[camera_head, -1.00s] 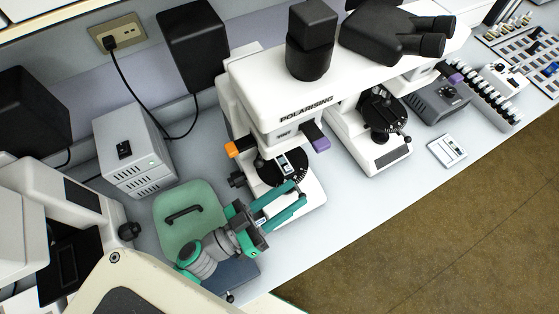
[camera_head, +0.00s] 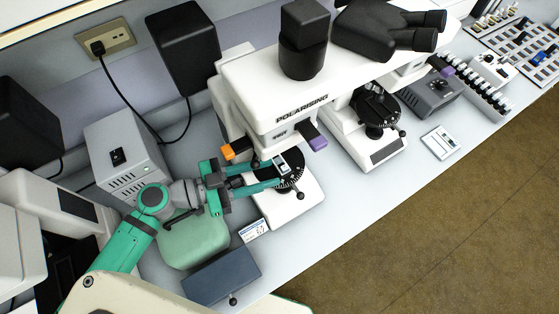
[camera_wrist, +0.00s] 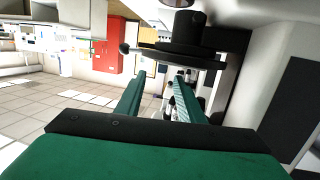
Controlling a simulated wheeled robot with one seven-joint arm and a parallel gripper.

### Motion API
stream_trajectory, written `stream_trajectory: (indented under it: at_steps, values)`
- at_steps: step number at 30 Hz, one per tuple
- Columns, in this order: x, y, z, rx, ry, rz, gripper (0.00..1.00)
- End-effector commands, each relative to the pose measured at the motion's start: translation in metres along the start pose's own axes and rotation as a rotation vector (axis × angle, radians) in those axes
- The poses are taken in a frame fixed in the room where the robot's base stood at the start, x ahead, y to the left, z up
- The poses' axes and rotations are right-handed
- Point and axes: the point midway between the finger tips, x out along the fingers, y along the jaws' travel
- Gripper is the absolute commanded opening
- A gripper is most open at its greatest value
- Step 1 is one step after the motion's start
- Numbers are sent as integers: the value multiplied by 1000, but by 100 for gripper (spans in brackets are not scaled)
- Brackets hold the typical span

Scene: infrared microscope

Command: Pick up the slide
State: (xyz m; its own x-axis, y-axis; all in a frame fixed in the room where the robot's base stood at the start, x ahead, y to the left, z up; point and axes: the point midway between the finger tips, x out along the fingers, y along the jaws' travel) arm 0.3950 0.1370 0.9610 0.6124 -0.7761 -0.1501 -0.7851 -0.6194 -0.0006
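A small pale slide-like rectangle (camera_head: 283,163) shows on the dark round stage (camera_head: 291,182) of the polarising microscope, and I take it for the slide. My gripper (camera_head: 278,173) has its two teal fingers apart and reaches over the stage from the left. The upper fingertip is close beside the pale rectangle; whether they touch I cannot tell. In the wrist view my gripper (camera_wrist: 159,77) shows two parallel green fingers with a gap between them and nothing clearly held. The slide cannot be made out there. A dark round stage part (camera_wrist: 180,55) lies above the fingertips.
The white polarising microscope (camera_head: 270,85) rises just behind the fingers, with an orange knob (camera_head: 228,152) and a purple slider (camera_head: 318,143) close above. A second microscope stands right.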

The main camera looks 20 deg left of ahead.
Motion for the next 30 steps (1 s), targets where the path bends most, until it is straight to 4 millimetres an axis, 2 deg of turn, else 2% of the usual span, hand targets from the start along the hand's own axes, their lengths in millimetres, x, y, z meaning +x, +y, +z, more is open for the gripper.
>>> stream_trajectory:
  at_steps: [4,12,22,23,27,30]
  values:
    - [11,0,0,-1,3,2,35]
    - [46,-3,2,0,3,1,35]
    - [53,-3,3,-1,1,-1,35]
    - [53,-3,3,-1,1,-1,32]
    - [53,-3,3,-1,1,-1,0]
    - [53,-3,3,-1,1,-1,0]
